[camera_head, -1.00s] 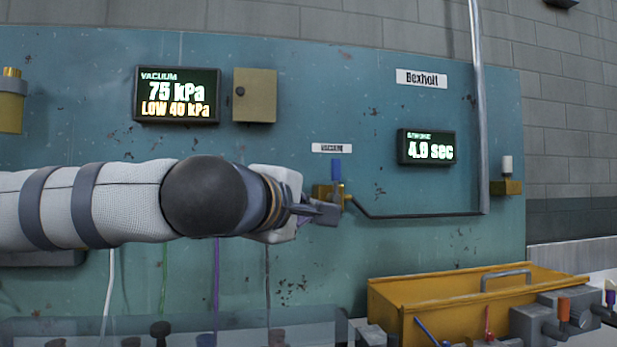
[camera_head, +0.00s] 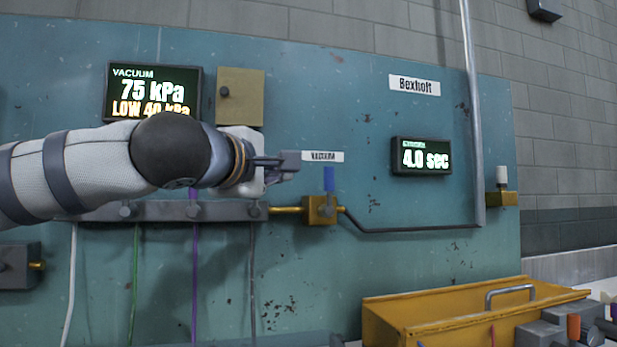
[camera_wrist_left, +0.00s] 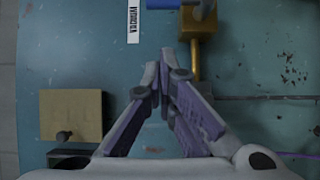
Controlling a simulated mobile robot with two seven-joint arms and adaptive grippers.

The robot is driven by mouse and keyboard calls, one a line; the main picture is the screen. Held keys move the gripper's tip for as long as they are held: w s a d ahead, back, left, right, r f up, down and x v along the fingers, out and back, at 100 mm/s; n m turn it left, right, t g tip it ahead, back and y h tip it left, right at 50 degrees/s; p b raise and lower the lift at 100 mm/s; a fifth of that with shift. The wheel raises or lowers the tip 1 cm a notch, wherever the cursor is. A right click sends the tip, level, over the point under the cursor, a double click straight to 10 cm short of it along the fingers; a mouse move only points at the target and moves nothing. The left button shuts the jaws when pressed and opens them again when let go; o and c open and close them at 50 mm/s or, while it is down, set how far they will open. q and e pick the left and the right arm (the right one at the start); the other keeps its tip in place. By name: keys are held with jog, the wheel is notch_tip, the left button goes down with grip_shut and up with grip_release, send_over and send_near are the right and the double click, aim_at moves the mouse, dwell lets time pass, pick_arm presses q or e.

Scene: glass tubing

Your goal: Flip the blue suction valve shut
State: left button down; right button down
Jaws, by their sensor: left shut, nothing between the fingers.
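The blue suction valve handle (camera_head: 328,180) stands upright on a brass valve body (camera_head: 320,211) on the teal panel, just below the VACUUM label. My left gripper (camera_head: 291,161) is shut and empty, up and to the left of the handle, apart from it in the picture. In the left wrist view, the shut fingertips (camera_wrist_left: 158,60) point toward the valve. The brass body (camera_wrist_left: 198,22) is at the top, and a bit of the blue handle (camera_wrist_left: 162,3) shows at the top edge, mostly cut off. My right gripper is not in view.
A dark pipe (camera_head: 410,229) runs right from the valve to a vertical grey pipe. A grey manifold (camera_head: 165,211) with hanging hoses lies to the left. A tan box (camera_head: 240,97) is above my arm. A yellow tray (camera_head: 450,310) stands lower right. Panel space right of the valve is free.

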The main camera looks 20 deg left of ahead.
aim_at(326, 190)
pick_arm(q)
jog(key=w+d, duration=0.2)
jog(key=w, duration=0.6)
jog(key=shift+w+d, duration=0.4)
jog(key=shift+r+p, duration=0.15)
jog(key=shift+p, duration=0.2)
